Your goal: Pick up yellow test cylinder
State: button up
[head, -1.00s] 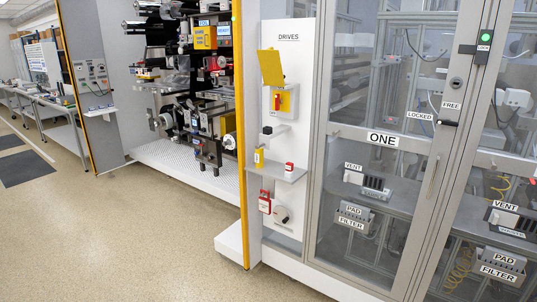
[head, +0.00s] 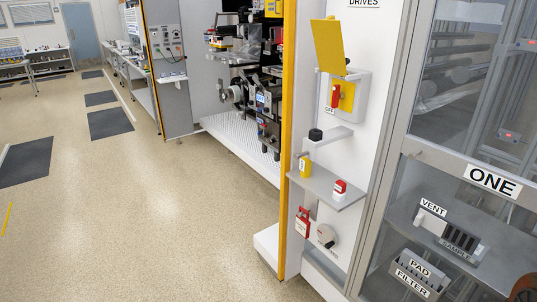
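A small yellow cylinder-like item (head: 305,168) with a pale label and a dark top stands upright on a small grey shelf (head: 325,188) on the white DRIVES panel. It is near the shelf's left end, close to the yellow post. It is small in the picture, so I cannot be sure it is the test cylinder. My gripper is not in view.
A red and white item (head: 340,190) stands on the same shelf. A smaller ledge with a black knob (head: 315,135) sits above. A red tag (head: 303,222) and a rotary handle (head: 327,236) are below. The yellow post (head: 286,150) borders the panel.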

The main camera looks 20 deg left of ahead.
aim_at(305, 163)
jog(key=u, duration=0.95)
jog(key=i, duration=1)
jog(key=u, duration=1)
